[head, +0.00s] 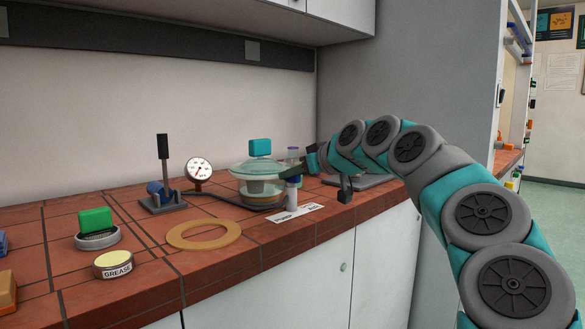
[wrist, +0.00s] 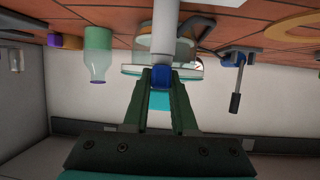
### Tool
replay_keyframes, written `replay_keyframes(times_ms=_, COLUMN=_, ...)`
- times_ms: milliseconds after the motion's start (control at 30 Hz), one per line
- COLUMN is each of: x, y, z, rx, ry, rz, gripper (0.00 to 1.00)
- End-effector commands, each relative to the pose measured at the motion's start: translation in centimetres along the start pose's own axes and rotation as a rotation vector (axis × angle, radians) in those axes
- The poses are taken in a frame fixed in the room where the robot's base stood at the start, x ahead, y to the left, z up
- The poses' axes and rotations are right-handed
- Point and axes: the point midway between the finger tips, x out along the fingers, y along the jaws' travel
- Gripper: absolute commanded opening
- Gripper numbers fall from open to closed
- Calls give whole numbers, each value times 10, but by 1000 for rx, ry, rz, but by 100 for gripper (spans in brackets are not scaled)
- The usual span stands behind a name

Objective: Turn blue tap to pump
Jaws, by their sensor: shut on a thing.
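The blue tap (wrist: 161,76) sits between the fingertips of my gripper (wrist: 160,82) in the wrist view, and the gripper is shut on it. In the head view my gripper (head: 288,172) reaches in from the right to the front of the glass vessel (head: 256,172), which has a teal knob (head: 260,147). A pale upright post (head: 292,196) stands below the fingertips. A white label strip (head: 286,214) lies at its foot, with PUMP at its left end. The tap's exact angle is hard to make out, as the fingers cover much of it.
A round gauge (head: 199,169) and a black lever on a stand (head: 163,165) are left of the vessel. A tan ring (head: 204,235), a grease tin (head: 113,265) and a green block (head: 95,220) lie nearer. A pale green bottle (wrist: 97,55) shows in the wrist view.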

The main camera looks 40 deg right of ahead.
Motion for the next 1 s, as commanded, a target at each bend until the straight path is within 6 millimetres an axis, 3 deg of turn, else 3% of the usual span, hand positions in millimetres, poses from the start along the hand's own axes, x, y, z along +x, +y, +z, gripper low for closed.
replay_keyframes(times_ms=733, x=-1, y=0, z=-2, rx=-34, ry=5, rz=-78, gripper=0)
replay_keyframes(times_ms=767, x=-1, y=0, z=-2, rx=-34, ry=5, rz=-78, gripper=26)
replay_keyframes(times_ms=867, x=-1, y=0, z=-2, rx=-33, ry=4, rz=-78, gripper=37)
replay_keyframes(times_ms=1000, x=-1, y=0, z=-2, rx=-33, ry=3, rz=-78, gripper=38)
